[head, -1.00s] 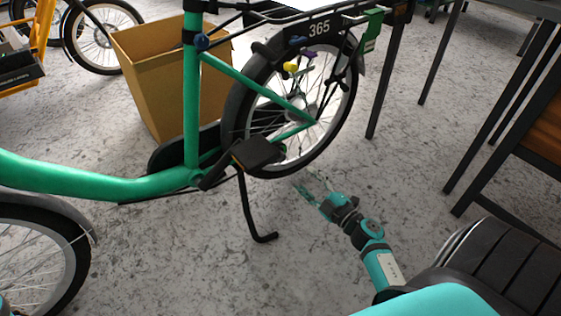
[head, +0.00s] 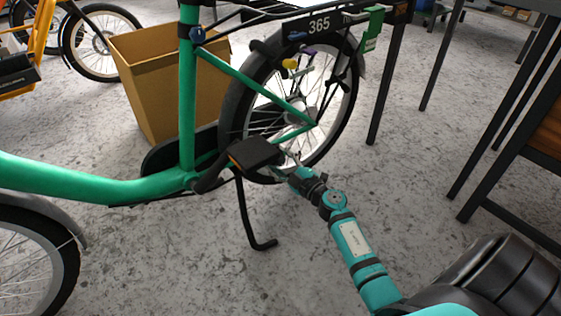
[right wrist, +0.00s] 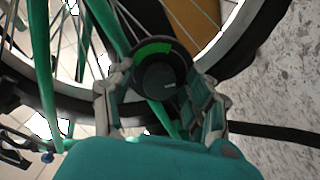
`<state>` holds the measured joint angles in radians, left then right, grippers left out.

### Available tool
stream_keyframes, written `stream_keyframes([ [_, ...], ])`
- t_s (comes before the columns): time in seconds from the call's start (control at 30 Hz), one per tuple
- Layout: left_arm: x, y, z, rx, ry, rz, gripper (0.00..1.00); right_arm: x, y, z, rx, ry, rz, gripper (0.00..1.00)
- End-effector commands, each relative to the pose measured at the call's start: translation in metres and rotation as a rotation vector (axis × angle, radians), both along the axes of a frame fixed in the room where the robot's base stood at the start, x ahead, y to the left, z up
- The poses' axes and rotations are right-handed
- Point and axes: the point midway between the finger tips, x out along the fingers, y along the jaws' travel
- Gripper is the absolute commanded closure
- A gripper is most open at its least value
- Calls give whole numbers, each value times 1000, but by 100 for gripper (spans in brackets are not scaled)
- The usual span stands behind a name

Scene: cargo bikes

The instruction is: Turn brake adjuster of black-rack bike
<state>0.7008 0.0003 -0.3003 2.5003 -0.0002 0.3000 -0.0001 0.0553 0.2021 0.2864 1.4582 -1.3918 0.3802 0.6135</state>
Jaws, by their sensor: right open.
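The green bike (head: 100,188) has a black rack (head: 290,14) above its rear wheel. A yellow piece (head: 289,64), a purple piece (head: 308,51) and a blue piece (head: 197,34) show around the rear wheel and seat tube; I cannot tell which part is the brake adjuster. My right gripper (head: 288,160) is low beside the rear wheel, just behind the black pedal (head: 255,153). In the right wrist view its open fingers (right wrist: 160,108) stand on either side of a round black part (right wrist: 160,78) with a green arc; contact is unclear. My left gripper is not in view.
The black kickstand (head: 245,215) stands left of my right arm. A cardboard box (head: 150,85) stands behind the bike. Dark table legs (head: 387,90) rise at the right, and a black padded seat-like object (head: 500,275) is at lower right.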

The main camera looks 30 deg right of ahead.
Motion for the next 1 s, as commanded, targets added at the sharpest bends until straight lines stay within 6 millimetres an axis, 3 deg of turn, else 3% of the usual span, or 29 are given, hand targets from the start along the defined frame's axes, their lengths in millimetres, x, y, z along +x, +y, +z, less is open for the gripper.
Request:
stream_keyframes([
  [0.07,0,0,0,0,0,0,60,0,0,0,0,0,0,52],
  [0.43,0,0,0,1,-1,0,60,0,0,0,0,0,0,100],
  [0.77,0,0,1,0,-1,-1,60,-1,0,0,-39,-2,1,100],
  [1.0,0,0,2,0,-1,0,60,-1,0,-1,-177,-11,2,100],
])
